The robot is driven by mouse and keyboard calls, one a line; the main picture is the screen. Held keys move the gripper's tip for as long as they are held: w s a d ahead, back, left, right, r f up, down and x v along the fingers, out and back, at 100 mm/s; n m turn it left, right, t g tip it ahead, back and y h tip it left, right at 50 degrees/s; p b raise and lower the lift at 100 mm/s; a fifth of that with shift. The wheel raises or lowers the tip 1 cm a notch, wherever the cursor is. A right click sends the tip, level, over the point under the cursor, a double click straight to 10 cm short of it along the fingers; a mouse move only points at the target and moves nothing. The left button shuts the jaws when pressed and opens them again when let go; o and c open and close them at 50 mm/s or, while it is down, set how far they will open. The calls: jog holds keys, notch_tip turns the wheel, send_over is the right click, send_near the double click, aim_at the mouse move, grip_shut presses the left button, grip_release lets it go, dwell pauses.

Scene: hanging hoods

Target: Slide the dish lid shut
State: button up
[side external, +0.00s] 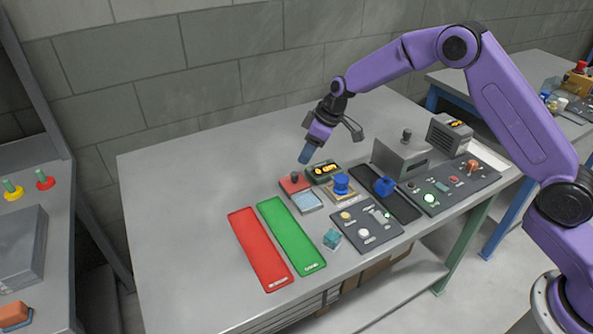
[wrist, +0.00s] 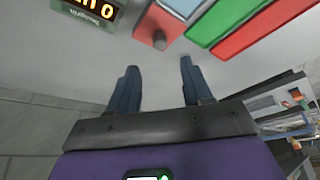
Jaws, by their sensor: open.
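The dish appears as a small red-rimmed box with a light blue inside (side external: 307,201) on the grey table. A red lid (side external: 289,187) with a dark reddish knob (side external: 295,176) lies at its back-left end, leaving the light blue part uncovered. The wrist view shows the lid (wrist: 150,22), its knob (wrist: 160,40) and the light blue part (wrist: 182,6) at the top edge. My gripper (side external: 305,158) is open and empty, pointing down behind the lid. In the wrist view its fingers (wrist: 158,68) are apart, with the knob just beyond them.
A digital display (side external: 323,172) stands close to the right of the lid. Green (side external: 290,235) and red (side external: 260,250) strips lie in front-left. A blue knob (side external: 342,184), a teal cube (side external: 332,239) and button panels (side external: 367,221) are to the right. The table's left part is clear.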

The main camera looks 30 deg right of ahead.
aim_at(295, 174)
jog(key=x, duration=0.8)
jog(key=shift+w+a+f, duration=0.1)
jog(key=shift+f, duration=0.25)
grip_shut()
